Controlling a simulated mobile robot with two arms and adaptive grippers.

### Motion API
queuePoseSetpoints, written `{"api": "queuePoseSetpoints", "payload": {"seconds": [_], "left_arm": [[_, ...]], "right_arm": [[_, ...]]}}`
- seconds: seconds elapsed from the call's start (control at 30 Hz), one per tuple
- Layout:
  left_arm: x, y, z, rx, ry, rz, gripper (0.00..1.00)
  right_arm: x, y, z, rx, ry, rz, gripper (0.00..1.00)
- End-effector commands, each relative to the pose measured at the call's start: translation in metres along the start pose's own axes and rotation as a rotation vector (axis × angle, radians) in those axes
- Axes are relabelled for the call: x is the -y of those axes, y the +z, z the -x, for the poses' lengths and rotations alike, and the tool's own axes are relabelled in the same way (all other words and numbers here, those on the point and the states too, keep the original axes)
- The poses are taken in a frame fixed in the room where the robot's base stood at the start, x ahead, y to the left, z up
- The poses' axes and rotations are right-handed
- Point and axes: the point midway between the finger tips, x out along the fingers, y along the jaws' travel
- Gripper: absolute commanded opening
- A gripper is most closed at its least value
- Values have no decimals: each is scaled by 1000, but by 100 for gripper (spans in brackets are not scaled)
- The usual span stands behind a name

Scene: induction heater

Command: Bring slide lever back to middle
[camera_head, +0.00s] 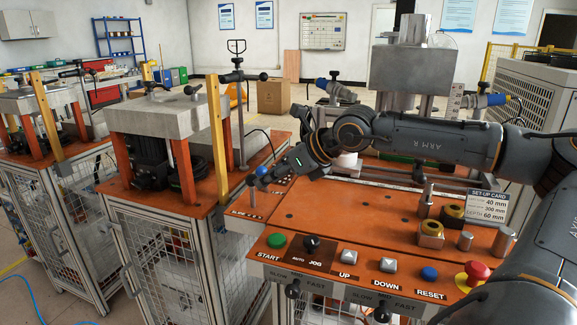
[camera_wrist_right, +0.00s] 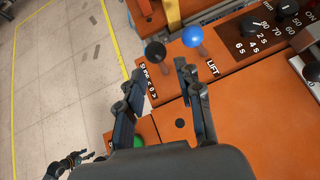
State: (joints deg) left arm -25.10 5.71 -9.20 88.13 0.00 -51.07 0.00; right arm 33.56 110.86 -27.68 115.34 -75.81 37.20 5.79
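The slide lever (camera_wrist_right: 155,52), with a black ball knob, stands at the panel edge beside its slide label in the right wrist view. In the head view its knob (camera_head: 251,181) shows just left of my right gripper (camera_head: 270,178). The lift lever (camera_wrist_right: 192,38), with a blue knob, stands just right of it. My right gripper (camera_wrist_right: 159,76) is open, its two fingers apart and pointing at the black knob, with nothing between them. Whether a finger touches the lever is unclear. A dark shape that looks like my left gripper (camera_wrist_right: 70,164) shows small at the lower left.
The orange panel (camera_head: 340,214) carries START (camera_head: 277,241), other buttons and a red emergency stop (camera_head: 474,272). Open floor lies left.

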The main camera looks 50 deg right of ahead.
Motion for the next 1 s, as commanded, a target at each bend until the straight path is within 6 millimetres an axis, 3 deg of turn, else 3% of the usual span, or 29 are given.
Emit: {"api": "queuePoseSetpoints", "payload": {"seconds": [0.1, 0.33, 1.0], "left_arm": [[0, 0, 0, 0, 0, 0, 56], [0, 0, 0, 0, 0, 0, 56], [0, 0, 0, 0, -1, 0, 56]], "right_arm": [[1, 1, 24, 4, -6, 1, 35], [2, 0, 49, 3, -4, 0, 35], [1, 0, 53, 1, -2, 0, 35]]}}
